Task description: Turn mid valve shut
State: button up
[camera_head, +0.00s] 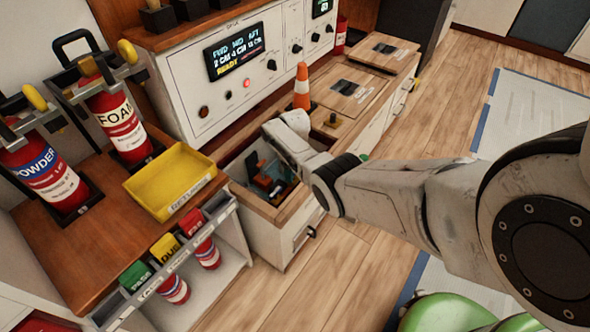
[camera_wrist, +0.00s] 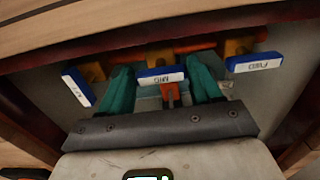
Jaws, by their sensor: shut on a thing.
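The mid valve (camera_wrist: 162,77), a blue handle with a white MID label, sits in the middle of the wrist view. My gripper (camera_wrist: 160,84) has its two teal fingers at the two ends of this handle, shut on it. The handle lies crosswise, slightly tilted in the picture. An orange part (camera_wrist: 171,96) shows below it, between the fingers. In the head view my wrist reaches over the open bay (camera_head: 262,170); the fingers and the handle are hard to make out there.
The FWD valve (camera_wrist: 254,63) is close on the right and the steeply tilted AFT valve (camera_wrist: 77,88) close on the left. Wooden bay edges surround them. An orange cone (camera_head: 302,88) and a control panel (camera_head: 228,75) stand behind; a yellow tray (camera_head: 168,182) lies left.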

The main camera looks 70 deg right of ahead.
jog(key=shift+w, duration=0.1)
dwell(0.3)
jog(key=o, duration=0.8)
jog(key=shift+r, duration=0.15)
notch_tip(320, 180, up, 10)
jog(key=p, duration=0.5)
jog(key=shift+r, duration=0.25)
